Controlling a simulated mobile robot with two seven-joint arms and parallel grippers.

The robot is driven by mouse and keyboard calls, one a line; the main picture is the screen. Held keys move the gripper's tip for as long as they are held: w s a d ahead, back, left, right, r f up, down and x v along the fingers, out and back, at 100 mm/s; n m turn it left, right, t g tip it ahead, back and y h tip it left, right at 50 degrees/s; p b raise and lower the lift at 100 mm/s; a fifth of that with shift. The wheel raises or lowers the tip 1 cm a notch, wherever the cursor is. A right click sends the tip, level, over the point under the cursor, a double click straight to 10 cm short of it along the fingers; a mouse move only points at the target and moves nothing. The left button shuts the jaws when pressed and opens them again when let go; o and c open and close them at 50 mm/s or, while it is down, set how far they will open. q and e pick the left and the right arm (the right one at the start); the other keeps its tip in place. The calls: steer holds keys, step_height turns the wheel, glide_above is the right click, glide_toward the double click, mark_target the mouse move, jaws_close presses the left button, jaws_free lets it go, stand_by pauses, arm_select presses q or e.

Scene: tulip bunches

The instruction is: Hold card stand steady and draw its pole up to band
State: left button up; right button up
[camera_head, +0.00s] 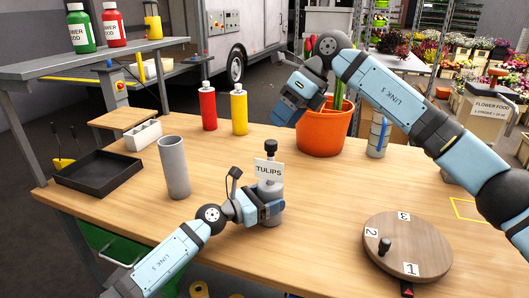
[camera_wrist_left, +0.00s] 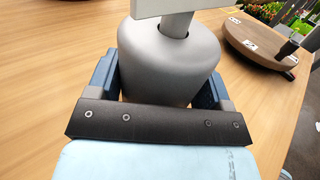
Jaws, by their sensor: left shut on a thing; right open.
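The card stand (camera_head: 271,190) stands on the table with a dark knob on top and a white card reading TULIPS. My left gripper (camera_head: 272,214) is low on the stand, shut on its grey rounded base. The left wrist view shows the grey base (camera_wrist_left: 168,58) between the blue fingers, with a short length of pole and the card's lower edge above it. I cannot make out a band; the card hides much of the pole. My right gripper (camera_head: 287,114) is open, above and behind the stand, in front of the orange pot, apart from the knob.
The orange pot (camera_head: 322,133) stands behind the stand. Red (camera_head: 208,107) and yellow (camera_head: 239,110) bottles stand at the back. A grey cylinder (camera_head: 174,168) and black tray (camera_head: 98,172) are left. A numbered round board (camera_head: 407,245) is at front right. The table between is clear.

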steer(key=d+f+m+y, duration=0.2)
steer(key=m+y, duration=0.2)
steer(key=m, duration=0.6)
steer(key=d+f+m+t+y, duration=0.1)
steer(key=d+f+m+y, duration=0.2)
steer(key=m, duration=0.7)
steer(key=d+f+m+y, duration=0.2)
steer(key=m+y, duration=0.3)
steer(key=m, duration=0.5)
steer(key=w+a, duration=0.1)
steer(key=a, duration=1.1)
steer(key=shift+w+m, duration=0.15)
steer(key=shift+m, duration=0.15)
